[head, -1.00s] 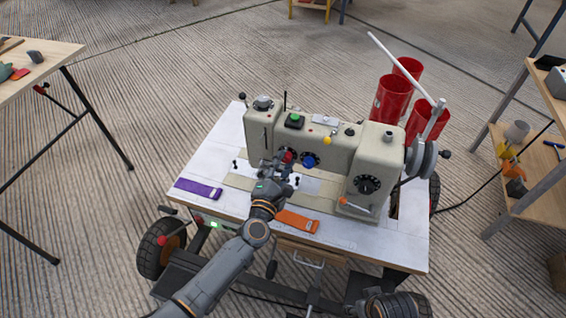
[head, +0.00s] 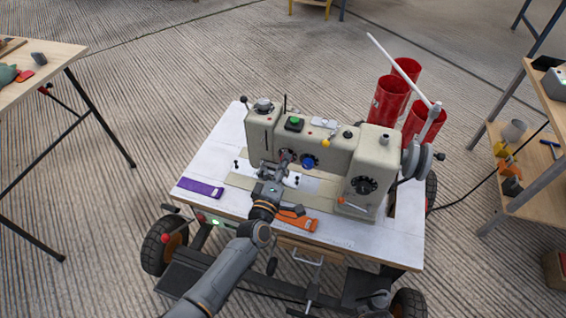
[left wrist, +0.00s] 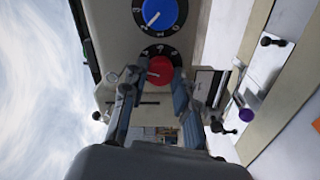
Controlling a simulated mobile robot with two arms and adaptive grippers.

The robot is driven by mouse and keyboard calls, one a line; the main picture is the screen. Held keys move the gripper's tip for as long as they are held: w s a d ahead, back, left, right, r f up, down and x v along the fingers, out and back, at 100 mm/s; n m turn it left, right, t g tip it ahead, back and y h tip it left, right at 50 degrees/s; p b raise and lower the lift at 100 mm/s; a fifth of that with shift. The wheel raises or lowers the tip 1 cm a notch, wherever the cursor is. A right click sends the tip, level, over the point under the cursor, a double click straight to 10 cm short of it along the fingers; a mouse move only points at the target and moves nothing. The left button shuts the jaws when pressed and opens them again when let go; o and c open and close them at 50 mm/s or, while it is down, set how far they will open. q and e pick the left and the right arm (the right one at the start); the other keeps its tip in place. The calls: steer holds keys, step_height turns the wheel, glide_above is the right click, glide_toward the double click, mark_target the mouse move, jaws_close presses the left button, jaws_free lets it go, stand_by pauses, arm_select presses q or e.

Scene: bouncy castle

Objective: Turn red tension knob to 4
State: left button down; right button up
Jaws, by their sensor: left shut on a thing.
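The grey-beige sewing machine (head: 340,150) stands on a white-topped table. Its red tension knob (left wrist: 160,70) sits on a black numbered dial in the left wrist view, beside the blue knob (left wrist: 160,12). The red knob's white pointer mark points left in that view; the numeral it meets is partly hidden. My left gripper (left wrist: 154,82) has its fingers on both sides of the red knob and is shut on it. In the head view my left gripper (head: 279,164) reaches the machine's front and mostly covers the red knob. My right gripper is not in view.
Red cylinders (head: 390,100) stand behind the machine. A wooden table (head: 50,65) is at left and a shelf (head: 535,185) at right.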

arm_select(q)
steer(key=shift+m+p, duration=0.7)
steer(key=shift+m, duration=2.1)
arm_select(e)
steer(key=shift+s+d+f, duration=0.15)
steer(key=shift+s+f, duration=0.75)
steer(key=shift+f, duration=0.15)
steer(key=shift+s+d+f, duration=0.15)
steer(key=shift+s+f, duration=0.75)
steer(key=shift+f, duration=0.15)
arm_select(q)
steer(key=shift+f, duration=0.1)
steer(key=c, duration=1)
jaws_free()
steer(key=shift+s, duration=0.1)
steer(key=v, duration=1.2)
